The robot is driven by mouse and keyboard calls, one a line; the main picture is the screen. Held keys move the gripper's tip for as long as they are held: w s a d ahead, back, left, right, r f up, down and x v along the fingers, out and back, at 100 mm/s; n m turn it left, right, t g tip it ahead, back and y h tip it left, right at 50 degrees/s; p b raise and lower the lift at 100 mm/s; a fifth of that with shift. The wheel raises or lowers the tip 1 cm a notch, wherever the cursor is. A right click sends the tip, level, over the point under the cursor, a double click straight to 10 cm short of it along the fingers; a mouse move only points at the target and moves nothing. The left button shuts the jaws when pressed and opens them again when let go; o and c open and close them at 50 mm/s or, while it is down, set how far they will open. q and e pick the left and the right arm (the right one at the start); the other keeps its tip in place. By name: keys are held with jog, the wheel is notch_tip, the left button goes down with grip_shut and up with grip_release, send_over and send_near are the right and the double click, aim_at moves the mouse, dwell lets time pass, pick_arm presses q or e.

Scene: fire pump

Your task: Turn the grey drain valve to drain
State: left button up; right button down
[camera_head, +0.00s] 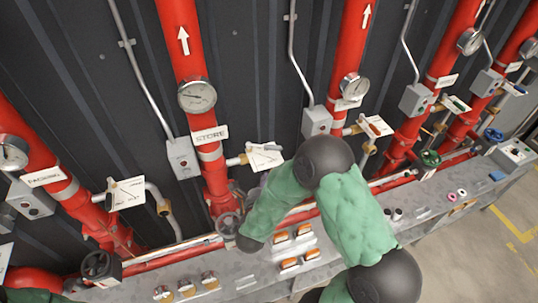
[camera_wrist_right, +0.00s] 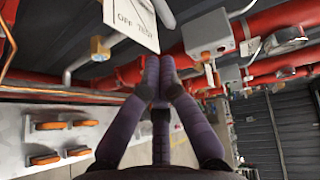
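A white label plate with a brass fitting (camera_head: 264,157) sits right of the STORE pipe in the head view. In the right wrist view its likely counterpart, a plate reading OFF and TEST (camera_wrist_right: 131,22), is at the top, with a brass piece (camera_wrist_right: 100,46) beside it. A similar plate (camera_head: 126,193) is at the left. I cannot tell which carries the grey drain valve's handle. My right gripper (camera_wrist_right: 158,62) is shut, fingertips together, nothing visible between them, below the plate in the picture. In the head view my right forearm hides it. My left gripper is out of view.
Red pipes with gauges (camera_head: 197,96) line the dark wall. A grey handwheel (camera_head: 229,224) is close to my right forearm. A dark handwheel (camera_head: 97,264), a green one (camera_head: 430,158) and a blue one (camera_head: 493,134) are around. A grey ledge (camera_head: 225,285) holds orange-topped parts.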

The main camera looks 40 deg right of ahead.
aim_at(265, 146)
jog(key=p+x, duration=0.2)
jog(key=x, duration=1.2)
jog(key=shift+s+f, duration=0.1)
jog(key=shift+f, duration=0.05)
